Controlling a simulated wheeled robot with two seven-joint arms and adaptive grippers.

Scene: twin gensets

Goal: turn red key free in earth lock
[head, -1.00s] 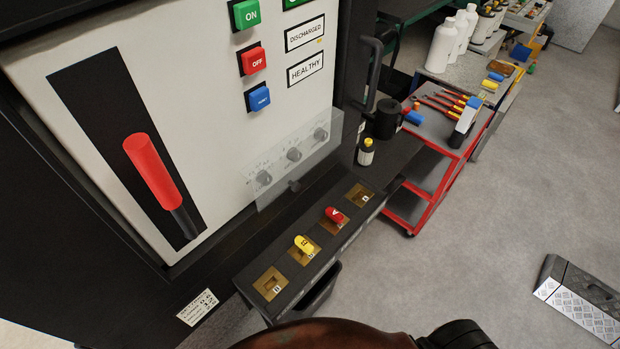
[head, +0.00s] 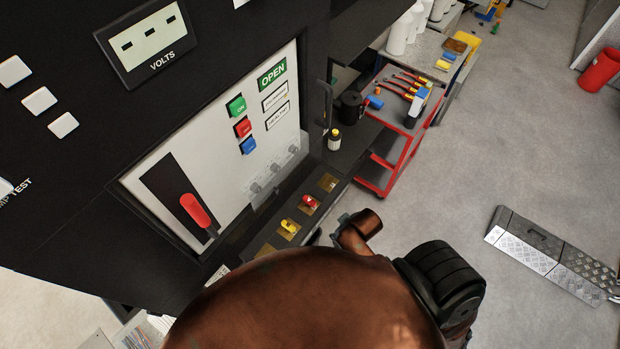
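The red key (head: 310,202) sits in a brass lock plate on the black key ledge (head: 272,233) below the white panel. The yellow key (head: 290,227) sits in the plate nearer to me. An empty brass plate (head: 328,182) is at the far end, and another (head: 266,250) at the near end is partly hidden by my arm. Lettering on the plates is too small to read. A brown arm of mine fills the bottom middle, with a small grey end part close to the right of the ledge. No fingers can be made out, and my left gripper does not show.
A red lever (head: 195,210) and ON/OFF buttons (head: 240,117) are on the panel, with a clear cover (head: 278,178) below. A red trolley (head: 385,160) with tools stands behind. Open floor and a metal ramp (head: 550,255) lie right.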

